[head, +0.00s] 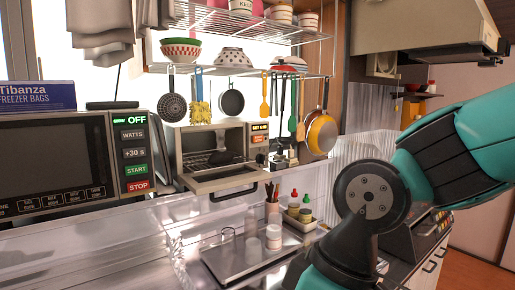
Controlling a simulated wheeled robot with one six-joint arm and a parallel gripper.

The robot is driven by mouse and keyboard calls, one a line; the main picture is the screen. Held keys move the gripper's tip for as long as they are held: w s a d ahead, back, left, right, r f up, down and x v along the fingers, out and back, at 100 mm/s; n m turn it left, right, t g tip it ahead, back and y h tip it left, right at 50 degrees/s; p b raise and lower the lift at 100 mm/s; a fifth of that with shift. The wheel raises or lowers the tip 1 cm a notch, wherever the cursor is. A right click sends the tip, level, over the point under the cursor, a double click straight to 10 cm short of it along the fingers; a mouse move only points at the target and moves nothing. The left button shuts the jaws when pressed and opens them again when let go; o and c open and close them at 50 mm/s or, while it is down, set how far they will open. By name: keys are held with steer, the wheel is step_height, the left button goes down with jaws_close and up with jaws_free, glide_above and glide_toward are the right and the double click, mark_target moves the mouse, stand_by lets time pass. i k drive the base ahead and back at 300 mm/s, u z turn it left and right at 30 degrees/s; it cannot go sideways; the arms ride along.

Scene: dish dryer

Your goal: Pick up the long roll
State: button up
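I cannot make out a long roll in the head view. My teal and black arm fills the right side and hides part of the counter behind it. My gripper is out of the picture, below or behind the arm links. An open toaster oven (213,142) stands in the middle with its door lowered, and a dark thing in it is too unclear to name.
A microwave (120,160) stands at left with a box of freezer bags (38,96) on top. A wire rack (250,25) holds bowls, with pans and utensils hanging below. A metal tray (225,265) and small bottles (305,214) stand low in the middle.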

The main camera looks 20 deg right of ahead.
mark_target(217, 158)
steer(key=u, duration=0.1)
steer(key=k, duration=0.35)
steer(key=z, duration=1.5)
steer(key=i, duration=0.8)
steer(key=u, duration=1.1)
steer(key=i, duration=0.7)
steer(key=u, duration=0.8)
